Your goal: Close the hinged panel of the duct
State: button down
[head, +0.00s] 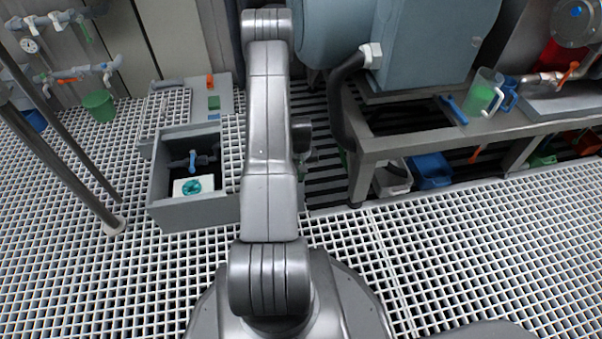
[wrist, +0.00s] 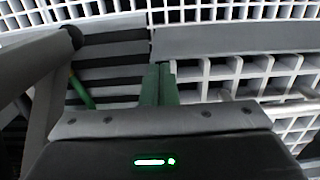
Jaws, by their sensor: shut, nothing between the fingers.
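My gripper (wrist: 160,78) shows in the wrist view with its two green fingers pressed together, shut and empty. A dark slatted surface (wrist: 110,65) lies beyond them to the left, and a grey flat strip (wrist: 235,42) above white grating lies to the right. In the head view my arm hides the fingers. An open grey box (head: 186,213) stands left of my arm, with a blue valve and a white-and-teal item inside. A flat grey plate (head: 226,98) with orange and green parts lies behind it. I cannot tell for certain which part is the duct or its hinged panel.
A grey bench (head: 440,125) with a pitcher (head: 483,97) stands right of my arm, with bins (head: 430,170) beneath. A black hose (head: 342,95) bends down beside my arm. A slanted pole (head: 60,150) stands at left. The grating floor (head: 480,245) at front right is clear.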

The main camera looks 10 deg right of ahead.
jog(key=shift+s+f, duration=0.15)
jog(key=shift+f, duration=0.35)
notch_tip(320, 180, up, 15)
jog(key=p, duration=0.6)
notch_tip(320, 180, down, 14)
jog(key=b, duration=0.5)
jog(key=shift+r, duration=0.25)
